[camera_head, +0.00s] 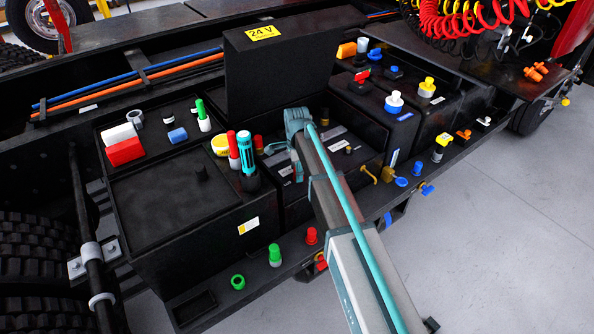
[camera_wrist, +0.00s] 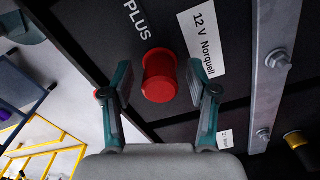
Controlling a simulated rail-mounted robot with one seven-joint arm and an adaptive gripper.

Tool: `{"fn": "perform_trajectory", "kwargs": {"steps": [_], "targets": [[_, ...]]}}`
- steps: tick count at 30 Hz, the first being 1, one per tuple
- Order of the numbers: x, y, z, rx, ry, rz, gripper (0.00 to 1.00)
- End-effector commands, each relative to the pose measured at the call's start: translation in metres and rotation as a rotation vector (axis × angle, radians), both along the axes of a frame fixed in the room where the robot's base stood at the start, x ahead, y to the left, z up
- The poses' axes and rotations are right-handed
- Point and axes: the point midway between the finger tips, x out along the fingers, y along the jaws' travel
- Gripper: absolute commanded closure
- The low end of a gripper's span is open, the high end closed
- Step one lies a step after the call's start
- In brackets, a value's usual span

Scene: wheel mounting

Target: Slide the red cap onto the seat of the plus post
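In the wrist view the red cap (camera_wrist: 159,77) stands on a dark surface beside the printed word PLUS. My gripper (camera_wrist: 160,68) is open, with one finger on each side of the cap and a narrow gap showing on both sides. The cap covers the plus post and its seat, so I cannot tell how far down it sits. In the head view my gripper (camera_head: 298,122) is over the battery compartment in front of the raised lid (camera_head: 285,65) marked 24 V. My arm hides the cap there.
A metal bar (camera_wrist: 270,70) with bolts runs right of the cap, and a brass-coloured post (camera_wrist: 295,139) stands lower right. A red knob (camera_head: 311,235) and green knob (camera_head: 274,254) sit on the front ledge. Markers and a teal torch (camera_head: 246,160) stand left of my arm.

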Motion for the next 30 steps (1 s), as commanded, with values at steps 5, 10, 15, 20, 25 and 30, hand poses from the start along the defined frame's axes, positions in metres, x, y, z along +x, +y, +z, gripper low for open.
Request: {"fn": "perform_trajectory", "kwargs": {"steps": [5,10,15,20,25,30], "targets": [[0.0,0.0,0.0,0.0,0.0,0.0,0.38],[0.0,0.0,0.002,0.0,0.0,0.0,0.38],[0.001,0.0,0.019,0.001,-0.002,0.0,0.38],[0.001,0.0,0.047,0.001,-0.003,0.0,0.38],[0.001,0.0,0.08,0.001,-0.003,0.0,0.38],[0.001,0.0,0.106,0.0,-0.001,0.0,0.38]]}}
